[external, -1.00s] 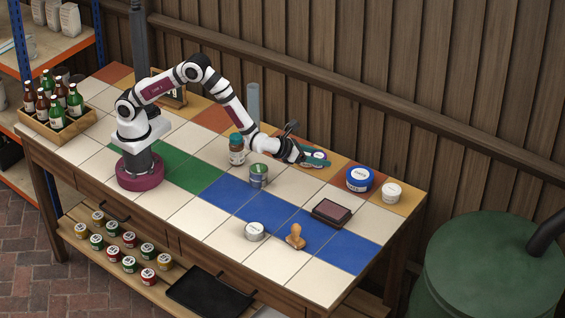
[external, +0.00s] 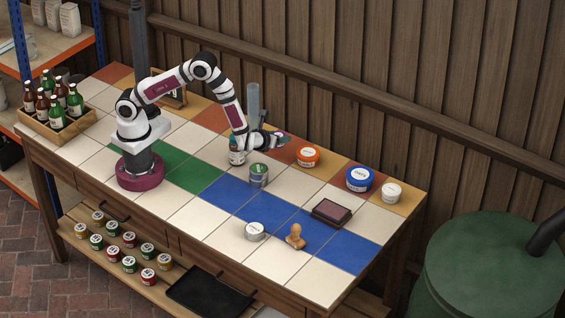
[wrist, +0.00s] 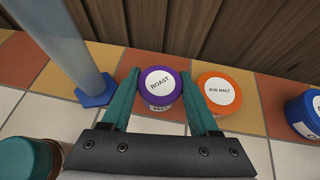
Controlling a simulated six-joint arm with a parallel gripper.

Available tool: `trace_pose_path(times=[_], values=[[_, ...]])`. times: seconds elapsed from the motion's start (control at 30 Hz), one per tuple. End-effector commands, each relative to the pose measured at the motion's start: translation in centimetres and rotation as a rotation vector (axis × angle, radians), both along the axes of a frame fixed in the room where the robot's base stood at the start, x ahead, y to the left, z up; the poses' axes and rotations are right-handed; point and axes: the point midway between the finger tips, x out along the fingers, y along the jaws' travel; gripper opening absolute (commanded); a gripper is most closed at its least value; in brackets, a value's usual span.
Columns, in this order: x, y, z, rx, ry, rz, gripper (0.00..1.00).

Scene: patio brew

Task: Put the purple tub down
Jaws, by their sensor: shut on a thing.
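The purple tub (wrist: 160,86) has a white lid label reading "ROAST" and sits between the green fingers of my gripper (wrist: 160,92) in the wrist view. My gripper is shut on it. In the external view my gripper (external: 278,140) is at the back of the table, left of the orange tub, and the purple tub is mostly hidden behind the fingers. From these views I cannot tell whether the tub touches the tiles.
An orange tub (wrist: 218,92) labelled "RYE MALT" stands close to the right. A blue tub (external: 359,179) is farther right. A tall blue-grey cylinder (wrist: 70,55) stands close to the left. A teal-lidded jar (external: 237,150) and a tin (external: 258,175) are near my arm.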

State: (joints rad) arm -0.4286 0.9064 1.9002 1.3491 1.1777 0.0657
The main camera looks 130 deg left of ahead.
Motion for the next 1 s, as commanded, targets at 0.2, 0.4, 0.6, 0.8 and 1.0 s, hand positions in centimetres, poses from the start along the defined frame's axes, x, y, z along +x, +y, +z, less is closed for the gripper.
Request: trace_pose_path(times=[0.2, 0.4, 0.6, 0.8, 1.0], values=[[-0.7, 1.9, -2.9, -0.002, 0.002, -0.001, 0.07], [-0.6, 1.9, -5.3, 0.000, 0.000, -0.002, 0.07], [-0.6, 1.9, -5.3, 0.000, -0.001, -0.002, 0.07], [-0.6, 1.9, -5.5, 0.000, -0.001, -0.003, 0.79], [-0.6, 1.9, -5.5, -0.001, -0.001, -0.002, 0.91]])
